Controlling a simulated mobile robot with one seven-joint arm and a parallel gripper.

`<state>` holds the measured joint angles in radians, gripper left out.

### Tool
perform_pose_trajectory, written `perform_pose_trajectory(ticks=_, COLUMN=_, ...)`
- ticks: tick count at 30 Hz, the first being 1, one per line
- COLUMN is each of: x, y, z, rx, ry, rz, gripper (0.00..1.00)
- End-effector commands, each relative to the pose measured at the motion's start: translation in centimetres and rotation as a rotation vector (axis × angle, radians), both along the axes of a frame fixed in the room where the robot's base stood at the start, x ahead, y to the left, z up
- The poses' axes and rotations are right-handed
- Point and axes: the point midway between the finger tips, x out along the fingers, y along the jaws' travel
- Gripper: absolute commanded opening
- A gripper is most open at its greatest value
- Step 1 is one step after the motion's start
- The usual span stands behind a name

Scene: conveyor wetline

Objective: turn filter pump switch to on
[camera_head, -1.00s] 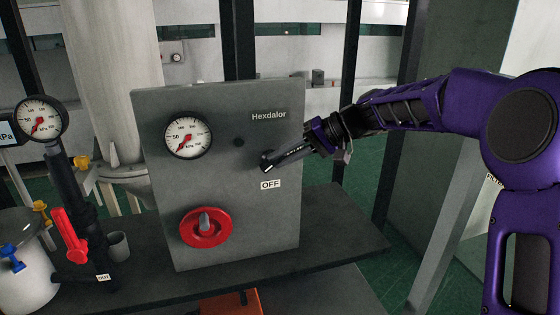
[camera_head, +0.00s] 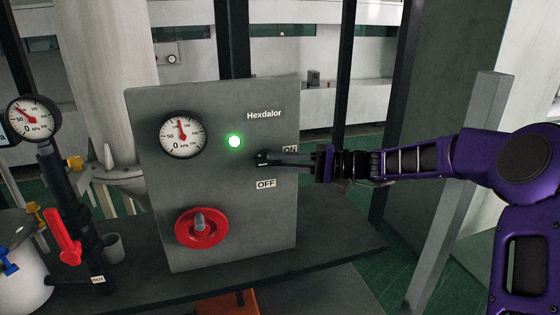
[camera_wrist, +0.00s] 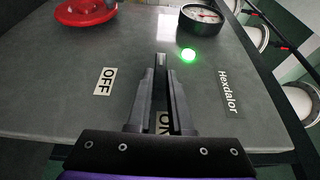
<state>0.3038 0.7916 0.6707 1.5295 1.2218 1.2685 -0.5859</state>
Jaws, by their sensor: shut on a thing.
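The grey control panel (camera_head: 222,210) labelled Hexdalor stands upright on the bench. Its dark switch (camera_head: 262,158) sits between an ON label (camera_head: 290,149) and an OFF label (camera_head: 266,184), and its handle lies toward ON. My gripper (camera_head: 285,161) reaches in from the right and is shut on the switch. In the wrist view the fingers (camera_wrist: 161,85) close around the switch handle (camera_wrist: 161,62) and partly cover the ON label (camera_wrist: 164,122). The indicator lamp (camera_head: 235,141) glows green, also in the wrist view (camera_wrist: 188,55). The panel gauge (camera_head: 182,135) needle points nearly straight up.
A red round knob (camera_head: 201,227) is low on the panel. To the left stand a pipe with a red lever (camera_head: 64,238), another gauge (camera_head: 32,119), a grey cup (camera_head: 113,247) and a white tank. The dark bench (camera_head: 340,233) is bare right of the panel.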

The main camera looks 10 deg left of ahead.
Motion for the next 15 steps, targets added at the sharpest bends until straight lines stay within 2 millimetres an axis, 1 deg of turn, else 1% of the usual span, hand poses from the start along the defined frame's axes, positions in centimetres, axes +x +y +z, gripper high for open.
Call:
perform_pose_trajectory(ticks=14, x=-0.11, y=0.10, z=0.02, rx=0.013, ry=0.008, rz=0.003, gripper=0.00)
perform_pose_trajectory(ticks=15, x=-0.11, y=0.10, z=0.02, rx=0.013, ry=0.008, rz=0.003, gripper=0.24)
